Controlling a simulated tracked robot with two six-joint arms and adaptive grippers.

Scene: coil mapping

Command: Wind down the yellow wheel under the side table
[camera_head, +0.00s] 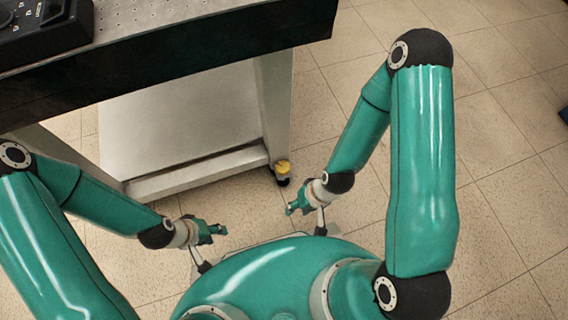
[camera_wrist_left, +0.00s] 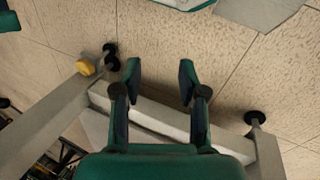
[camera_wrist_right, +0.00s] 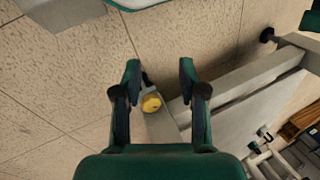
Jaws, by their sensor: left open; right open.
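The yellow wheel (camera_head: 283,167) sits at the foot of the side table's (camera_head: 277,105) right front leg, above a black caster. In the right wrist view the yellow wheel (camera_wrist_right: 151,103) appears between the finger bases, beyond the gripper. My right gripper (camera_head: 292,207) is open and empty, low near the floor, just in front of the wheel and apart from it. In the left wrist view the wheel (camera_wrist_left: 85,67) lies left of the fingers. My left gripper (camera_head: 218,230) is open and empty, further left in front of the table's lower bar.
A black device (camera_head: 45,30) stands on the perforated tabletop at upper left. A lower crossbar (camera_head: 195,172) runs between the table legs. A dark blue object (camera_head: 564,113) shows at the right edge.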

